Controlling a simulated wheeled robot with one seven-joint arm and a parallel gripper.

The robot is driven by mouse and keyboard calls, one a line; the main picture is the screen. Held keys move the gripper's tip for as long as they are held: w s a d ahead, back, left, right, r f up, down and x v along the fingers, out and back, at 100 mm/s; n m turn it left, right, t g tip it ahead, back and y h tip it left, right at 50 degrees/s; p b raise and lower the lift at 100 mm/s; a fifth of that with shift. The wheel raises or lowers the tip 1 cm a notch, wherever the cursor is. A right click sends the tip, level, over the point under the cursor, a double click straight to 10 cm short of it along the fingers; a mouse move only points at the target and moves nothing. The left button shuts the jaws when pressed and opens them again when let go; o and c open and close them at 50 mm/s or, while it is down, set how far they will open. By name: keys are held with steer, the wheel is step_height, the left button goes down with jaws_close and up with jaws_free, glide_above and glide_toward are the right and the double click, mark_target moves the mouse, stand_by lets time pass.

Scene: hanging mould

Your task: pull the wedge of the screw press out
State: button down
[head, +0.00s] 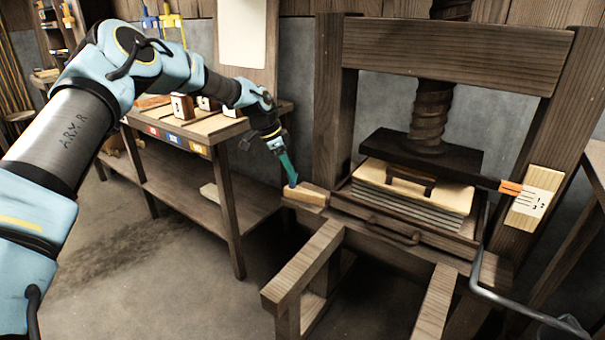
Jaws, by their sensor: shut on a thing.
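The screw press stands at the right, with a dark timber frame (450,42), a threaded screw (430,112) and a dark pressing plate (425,158). A pale wooden block, which looks like the wedge (312,197), sticks out at the left of the press bed. My gripper (291,183) points down from the upper left with its narrow teal end at the outer end of this wedge. It appears shut on it; the fingertips are small, and the exact grip is hard to see. The wedge's inner end is hard to make out beside the press frame.
A stack of pale sheets (415,199) lies under the plate. An orange pointer (511,187) meets a marked wooden scale (534,200) at the right. A bent metal bar (520,312) is at the lower right. A workbench (205,180) stands left; timber beams (305,262) jut forward.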

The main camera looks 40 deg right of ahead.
steer(key=shift+w+a, duration=0.1)
steer(key=shift+w, duration=0.25)
steer(key=shift+c, duration=2.4)
jaws_free()
steer(key=shift+s, duration=0.1)
steer(key=b+v, duration=0.1)
steer(key=v, duration=0.9)
steer(key=shift+r, duration=0.35)
steer(key=shift+a, duration=0.15)
